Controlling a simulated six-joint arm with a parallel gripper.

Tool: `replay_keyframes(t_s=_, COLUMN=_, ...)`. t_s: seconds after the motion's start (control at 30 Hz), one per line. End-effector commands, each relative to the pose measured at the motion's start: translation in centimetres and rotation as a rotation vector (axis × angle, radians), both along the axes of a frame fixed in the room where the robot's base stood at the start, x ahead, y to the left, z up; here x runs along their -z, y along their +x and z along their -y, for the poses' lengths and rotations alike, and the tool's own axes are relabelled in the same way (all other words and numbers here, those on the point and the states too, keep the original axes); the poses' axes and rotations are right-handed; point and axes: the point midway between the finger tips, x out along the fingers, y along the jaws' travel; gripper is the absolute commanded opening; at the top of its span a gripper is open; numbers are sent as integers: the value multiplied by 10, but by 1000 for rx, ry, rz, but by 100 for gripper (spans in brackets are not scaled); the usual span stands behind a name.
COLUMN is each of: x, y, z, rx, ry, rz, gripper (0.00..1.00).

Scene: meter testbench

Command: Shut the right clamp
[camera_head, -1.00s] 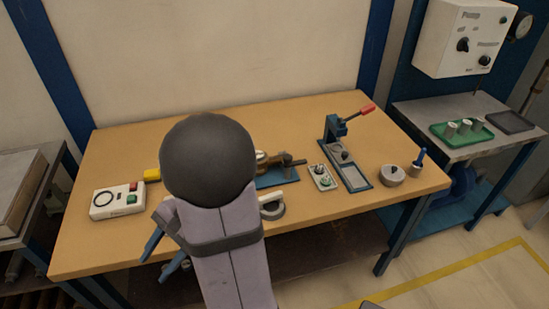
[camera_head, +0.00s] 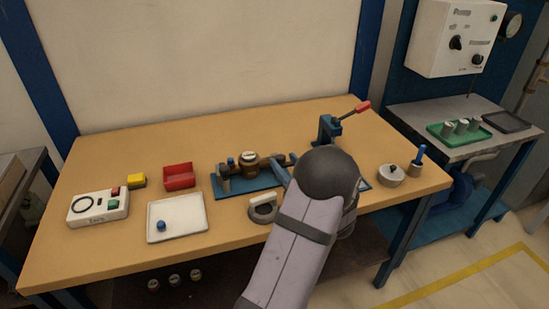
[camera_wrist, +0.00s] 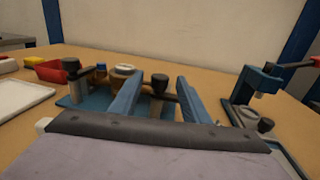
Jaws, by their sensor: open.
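The blue test fixture (camera_head: 232,188) stands mid-table with a brass meter (camera_head: 249,160) on it, which also shows in the wrist view (camera_wrist: 122,70). The right clamp (camera_wrist: 160,82), with a black knob and a dark arm, shows between my fingers in the wrist view. In the head view its dark arm (camera_head: 276,160) is partly hidden by my gripper. The left clamp (camera_wrist: 71,66) has a similar black knob. My gripper (camera_wrist: 156,80) is open and empty, one blue finger on each side of the right clamp in the picture. I cannot tell whether they touch it.
A blue press (camera_head: 328,128) with a red-tipped lever stands right of the fixture, partly behind my arm. A grey ring with a white handle (camera_head: 263,209) lies in front of the fixture. A red bin (camera_head: 179,176) and white tray (camera_head: 163,232) lie left.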

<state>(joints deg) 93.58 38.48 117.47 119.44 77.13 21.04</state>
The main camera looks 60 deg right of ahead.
Motion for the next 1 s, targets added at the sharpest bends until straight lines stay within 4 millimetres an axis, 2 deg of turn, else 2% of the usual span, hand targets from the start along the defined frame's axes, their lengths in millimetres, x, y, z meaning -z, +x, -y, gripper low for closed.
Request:
replay_keyframes(t_s=0.07, x=7, y=2, z=1, rx=6, ry=11, rz=15, gripper=42)
replay_keyframes(t_s=0.37, x=6, y=6, z=5, rx=10, ry=18, rz=23, gripper=42)
replay_keyframes(t_s=0.8, x=6, y=48, z=34, rx=8, ry=17, rz=22, gripper=42)
replay_keyframes(t_s=1.0, x=6, y=60, z=43, rx=9, ry=17, rz=22, gripper=42)
